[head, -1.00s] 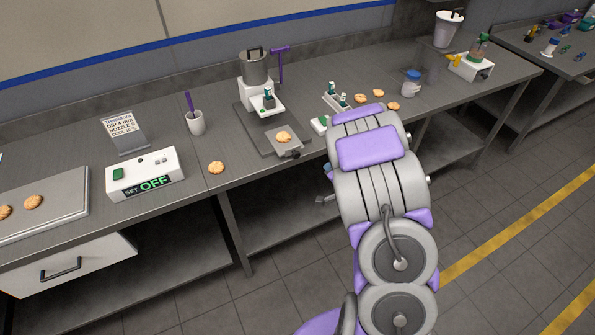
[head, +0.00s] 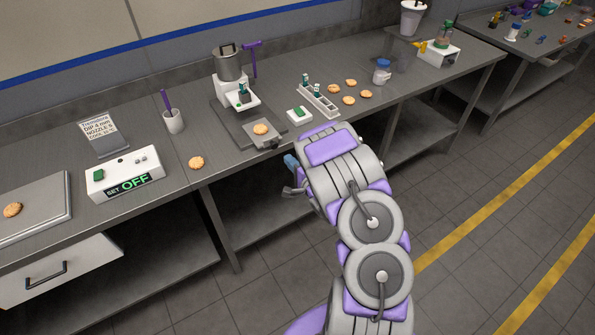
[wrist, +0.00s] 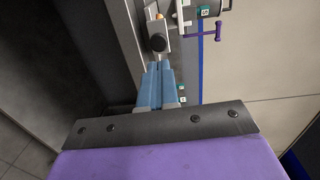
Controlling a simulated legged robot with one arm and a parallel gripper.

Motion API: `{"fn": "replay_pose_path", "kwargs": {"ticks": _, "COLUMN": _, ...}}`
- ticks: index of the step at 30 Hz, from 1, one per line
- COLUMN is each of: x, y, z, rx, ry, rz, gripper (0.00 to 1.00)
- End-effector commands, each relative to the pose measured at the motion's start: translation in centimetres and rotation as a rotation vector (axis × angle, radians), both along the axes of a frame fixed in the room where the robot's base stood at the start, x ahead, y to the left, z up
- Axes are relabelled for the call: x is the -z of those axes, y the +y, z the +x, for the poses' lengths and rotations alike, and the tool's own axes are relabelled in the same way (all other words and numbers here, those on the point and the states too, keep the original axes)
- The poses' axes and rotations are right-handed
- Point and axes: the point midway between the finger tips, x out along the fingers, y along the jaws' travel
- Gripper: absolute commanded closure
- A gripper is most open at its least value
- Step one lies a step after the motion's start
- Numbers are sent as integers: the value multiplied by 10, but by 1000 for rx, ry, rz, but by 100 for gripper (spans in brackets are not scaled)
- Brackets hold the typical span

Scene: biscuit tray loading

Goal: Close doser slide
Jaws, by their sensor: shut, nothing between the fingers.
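The doser (head: 236,93) stands on the bench, white with a grey hopper on top and a purple lever at its side. Its slide (head: 262,144) sticks out towards the bench's front edge with a biscuit (head: 260,129) on it. In the wrist view the slide's dark round knob (wrist: 158,43) is just beyond my fingertips, with a small gap apparent. My gripper (wrist: 159,66) has its blue fingers together and empty. In the head view my gripper (head: 290,162) is at the bench's front edge, right of and nearer than the slide, partly hidden by my arm.
A small white box with a green button (head: 299,115) and a rack of nozzles (head: 320,103) lie right of the slide. A control box reading OFF (head: 125,174) and a loose biscuit (head: 196,163) are on the left. Several biscuits lie right of the rack.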

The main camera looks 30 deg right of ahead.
Motion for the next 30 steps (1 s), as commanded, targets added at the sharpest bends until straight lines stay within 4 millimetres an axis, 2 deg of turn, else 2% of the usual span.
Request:
{"fn": "replay_pose_path", "kwargs": {"ticks": 3, "x": 1, "y": 3, "z": 24, "rx": -5, "ry": -7, "rz": -1, "gripper": 100}}
{"fn": "replay_pose_path", "kwargs": {"ticks": 6, "x": 3, "y": 4, "z": 39, "rx": -4, "ry": -3, "rz": -2, "gripper": 100}}
{"fn": "replay_pose_path", "kwargs": {"ticks": 12, "x": 4, "y": 4, "z": 59, "rx": -1, "ry": -1, "rz": -1, "gripper": 100}}
{"fn": "replay_pose_path", "kwargs": {"ticks": 30, "x": 2, "y": 5, "z": 70, "rx": -2, "ry": -2, "rz": 3, "gripper": 100}}
